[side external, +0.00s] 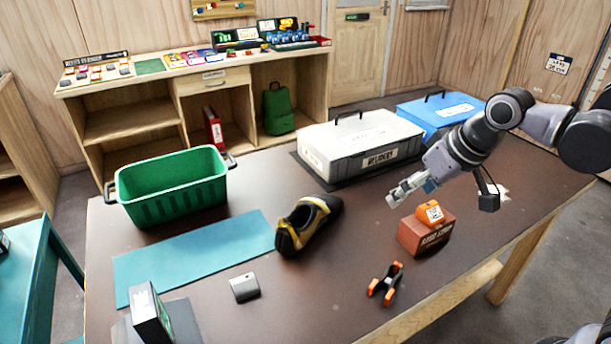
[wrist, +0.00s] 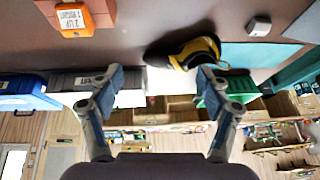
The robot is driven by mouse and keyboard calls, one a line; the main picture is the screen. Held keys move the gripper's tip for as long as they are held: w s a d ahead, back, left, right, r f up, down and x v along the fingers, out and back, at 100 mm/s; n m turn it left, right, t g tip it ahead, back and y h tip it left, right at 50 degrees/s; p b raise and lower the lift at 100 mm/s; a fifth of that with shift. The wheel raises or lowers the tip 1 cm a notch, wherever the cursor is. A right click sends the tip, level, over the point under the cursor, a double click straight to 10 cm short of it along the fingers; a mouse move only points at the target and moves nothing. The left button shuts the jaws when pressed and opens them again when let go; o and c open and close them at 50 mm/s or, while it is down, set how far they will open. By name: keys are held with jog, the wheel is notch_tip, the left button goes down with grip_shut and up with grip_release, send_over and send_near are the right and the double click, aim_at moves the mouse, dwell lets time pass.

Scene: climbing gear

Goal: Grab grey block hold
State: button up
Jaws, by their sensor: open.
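The grey block hold (side external: 244,287) lies on the brown table, in front of the teal mat and left of the orange-and-black clamp. In the wrist view the grey block hold (wrist: 259,26) shows at the upper right. My gripper (side external: 392,196) is above the right part of the table, well to the right of the grey hold and behind the orange hold. In the wrist view my gripper (wrist: 163,78) has its two fingers spread wide with nothing held between them.
A black-and-yellow shoe (side external: 305,224) lies between my gripper and the grey hold's side of the table. An orange hold (side external: 430,213) sits on a red-brown box (side external: 427,236). The clamp (side external: 386,283), green crate (side external: 172,188), teal mat (side external: 194,257) and grey case (side external: 361,145) are also on the table.

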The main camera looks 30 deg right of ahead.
jog(key=w+a+g, duration=0.2)
jog(key=w+a, duration=0.5)
jog(key=a, duration=0.1)
jog(key=g, duration=0.4)
send_over(243, 280)
notch_tip(243, 280, down, 11)
jog(key=shift+h, duration=0.4)
notch_tip(243, 280, down, 11)
jog(key=shift+r, duration=0.2)
jog(key=c, duration=1.2)
